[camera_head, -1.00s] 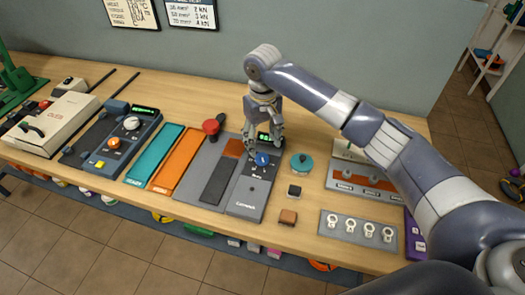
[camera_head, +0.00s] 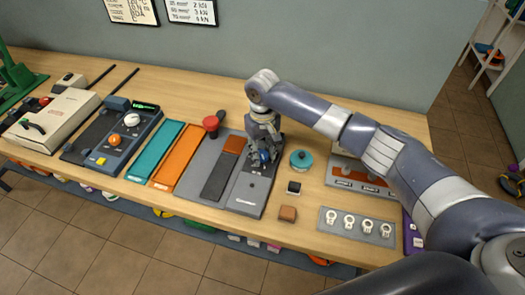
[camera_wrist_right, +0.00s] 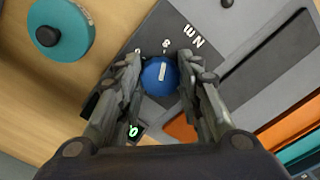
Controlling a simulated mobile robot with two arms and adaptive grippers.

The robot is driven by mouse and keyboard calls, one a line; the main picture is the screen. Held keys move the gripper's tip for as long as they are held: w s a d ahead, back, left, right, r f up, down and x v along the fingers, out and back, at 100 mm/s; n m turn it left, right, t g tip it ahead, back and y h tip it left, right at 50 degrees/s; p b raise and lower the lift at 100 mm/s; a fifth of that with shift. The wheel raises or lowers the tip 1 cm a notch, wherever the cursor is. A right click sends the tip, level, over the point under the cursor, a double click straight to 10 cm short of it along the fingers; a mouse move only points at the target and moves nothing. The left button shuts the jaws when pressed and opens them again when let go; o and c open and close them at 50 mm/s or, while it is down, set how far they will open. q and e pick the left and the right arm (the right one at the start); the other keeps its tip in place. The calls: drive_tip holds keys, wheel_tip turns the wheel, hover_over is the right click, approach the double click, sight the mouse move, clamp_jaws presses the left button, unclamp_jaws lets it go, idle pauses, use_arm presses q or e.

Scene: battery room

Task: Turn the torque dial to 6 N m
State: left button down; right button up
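The blue torque dial (camera_head: 264,156) with a white pointer line sits on a dark grey panel. It shows whole in the right wrist view (camera_wrist_right: 160,75), with "8" and "N m" printed beyond it. My right gripper (camera_head: 263,158) is lowered over the dial and hides part of it in the head view. In the wrist view, its fingers (camera_wrist_right: 159,70) stand on either side of the dial, with narrow gaps left, so it looks open around it. A green display (camera_wrist_right: 133,131) is partly hidden by a finger; its full reading is unclear. My left gripper is not in view.
A teal round spool (camera_head: 301,160) stands close to the right of the dial panel. A red knob (camera_head: 211,123) stands to its left. A small black block (camera_head: 294,187) and a brown block (camera_head: 288,213) lie in front to the right.

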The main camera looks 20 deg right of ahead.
drive_tip(key=shift+r+n+p, duration=0.2)
drive_tip(key=shift+n+p, duration=0.8)
drive_tip(key=n+p, duration=0.1)
drive_tip(key=n, duration=0.1)
drive_tip(key=shift+d+n+p, duration=0.1)
drive_tip(key=shift+n+p, duration=0.2)
drive_tip(key=n+p, duration=0.1)
drive_tip(key=n, duration=0.2)
drive_tip(key=shift+w+f+n, duration=0.1)
drive_tip(key=shift+n, duration=0.2)
drive_tip(key=shift+w+n+p, duration=0.1)
drive_tip(key=shift+n+p, duration=0.4)
drive_tip(key=shift+n, duration=1.3)
drive_tip(key=o, duration=1.1)
drive_tip(key=shift+d, duration=0.1)
drive_tip(key=shift+c, duration=0.2)
